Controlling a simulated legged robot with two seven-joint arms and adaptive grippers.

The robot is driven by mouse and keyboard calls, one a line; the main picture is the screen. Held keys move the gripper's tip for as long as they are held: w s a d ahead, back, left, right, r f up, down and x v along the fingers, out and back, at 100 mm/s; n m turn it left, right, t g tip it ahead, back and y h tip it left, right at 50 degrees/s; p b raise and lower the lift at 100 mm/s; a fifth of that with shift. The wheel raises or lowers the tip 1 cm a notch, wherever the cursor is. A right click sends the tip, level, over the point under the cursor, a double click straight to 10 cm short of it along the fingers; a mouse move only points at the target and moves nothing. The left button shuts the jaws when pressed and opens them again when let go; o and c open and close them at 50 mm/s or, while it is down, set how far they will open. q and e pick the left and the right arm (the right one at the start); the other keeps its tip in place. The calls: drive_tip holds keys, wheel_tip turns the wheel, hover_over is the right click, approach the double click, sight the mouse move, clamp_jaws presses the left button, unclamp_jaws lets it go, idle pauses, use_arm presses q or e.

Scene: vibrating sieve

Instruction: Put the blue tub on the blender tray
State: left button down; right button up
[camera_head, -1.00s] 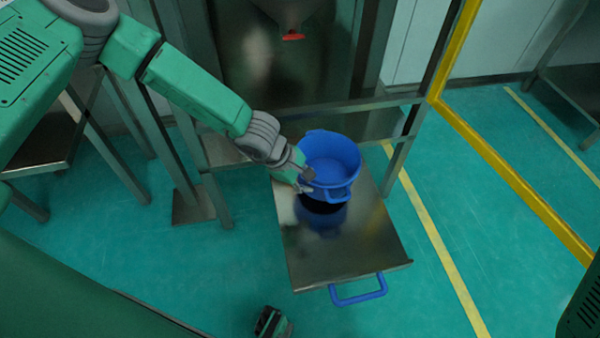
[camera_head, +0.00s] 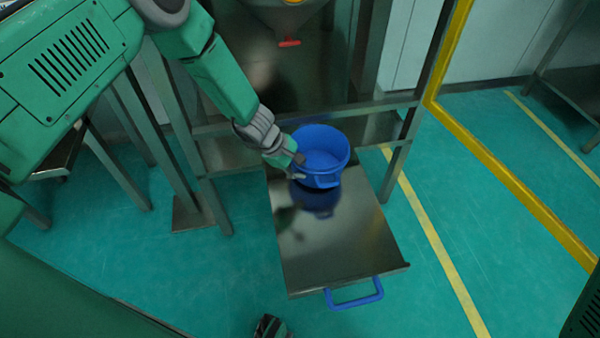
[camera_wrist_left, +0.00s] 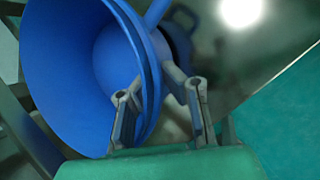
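The blue tub (camera_head: 322,152) is over the far end of the metal tray (camera_head: 345,250), which has a blue handle (camera_head: 354,293) at its near edge. The tub is close to upright, and its reflection shows on the tray below it. I cannot tell whether its base touches the tray. My left gripper (camera_head: 297,170) is at the tub's left side. In the left wrist view the gripper's fingers (camera_wrist_left: 160,105) are on either side of the tub's rim (camera_wrist_left: 148,60) and shut on it. What looks like my right gripper (camera_head: 270,327) is mostly cut off at the bottom edge.
A metal frame with a crossbar (camera_head: 310,116) stands behind the tray. A hopper with a red outlet (camera_head: 289,43) hangs above and behind the tub. A yellow frame (camera_head: 500,155) is on the right. The tray's near half is clear.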

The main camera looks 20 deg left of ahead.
use_arm(q)
drive_tip(key=shift+w+a+f+b, duration=0.1)
drive_tip(key=shift+f+b, duration=0.2)
drive_tip(key=shift+f, duration=0.2)
drive_tip(key=shift+a+f, duration=0.15)
drive_tip(key=shift+a, duration=0.35)
drive_tip(key=c, duration=1.8)
unclamp_jaws()
drive_tip(key=shift+o, duration=0.4)
drive_tip(key=shift+d, duration=0.35)
drive_tip(key=shift+a+r, duration=0.1)
drive_tip(key=shift+r, duration=0.25)
drive_tip(key=p+v, duration=0.3)
drive_tip(key=v, duration=0.8)
drive_tip(key=shift+a, duration=0.2)
use_arm(e)
drive_tip(key=r, duration=0.3)
drive_tip(key=shift+a, duration=0.25)
